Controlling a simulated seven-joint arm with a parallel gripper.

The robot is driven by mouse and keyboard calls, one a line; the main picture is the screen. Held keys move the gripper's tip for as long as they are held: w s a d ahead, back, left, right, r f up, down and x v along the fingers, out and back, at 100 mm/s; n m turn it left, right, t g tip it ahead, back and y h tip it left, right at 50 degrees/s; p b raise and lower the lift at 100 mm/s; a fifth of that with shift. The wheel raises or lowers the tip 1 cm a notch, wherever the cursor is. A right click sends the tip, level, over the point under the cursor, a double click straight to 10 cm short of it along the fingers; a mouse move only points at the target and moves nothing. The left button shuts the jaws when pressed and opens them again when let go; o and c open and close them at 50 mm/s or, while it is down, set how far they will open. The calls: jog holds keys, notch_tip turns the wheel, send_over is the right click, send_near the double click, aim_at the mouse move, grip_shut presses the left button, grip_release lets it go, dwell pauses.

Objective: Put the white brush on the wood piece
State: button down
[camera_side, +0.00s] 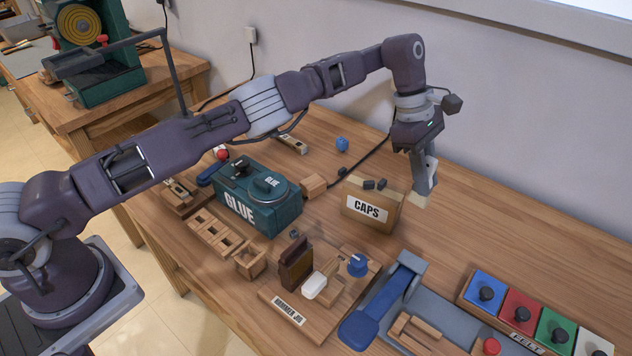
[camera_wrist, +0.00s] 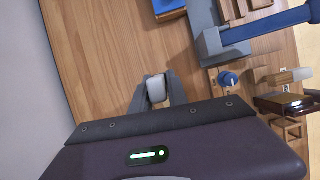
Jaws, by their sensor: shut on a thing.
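My gripper (camera_side: 420,190) is shut on a small pale block (camera_side: 417,201), held to the right of the CAPS box. The wrist view shows the rounded, whitish block (camera_wrist: 155,88) between my fingers. Another white rounded piece (camera_side: 315,286) sits on the wooden hammer jig (camera_side: 275,299), beside a dark brown upright wood piece (camera_side: 294,270) and a lighter wood part (camera_side: 331,288). I cannot tell which pale piece is the brush. The jig's white piece (camera_wrist: 291,75) also shows at the right of the wrist view.
The CAPS box (camera_side: 385,211) stands left of my gripper. A green GLUE box (camera_side: 252,200) stands farther left. A blue-handled grey press (camera_side: 392,300) and a coloured FELT tray (camera_side: 510,312) lie in front. The back right of the bench is clear.

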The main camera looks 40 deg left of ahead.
jog(key=w+a+r, duration=0.2)
jog(key=a, duration=1)
send_over(313, 182)
jog(key=f, duration=0.2)
jog(key=shift+n, duration=0.3)
notch_tip(313, 182, down, 8)
jog(key=shift+w+r, duration=0.1)
jog(key=shift+r, duration=0.15)
jog(key=shift+f, duration=0.15)
jog(key=c, duration=1.3)
grip_release()
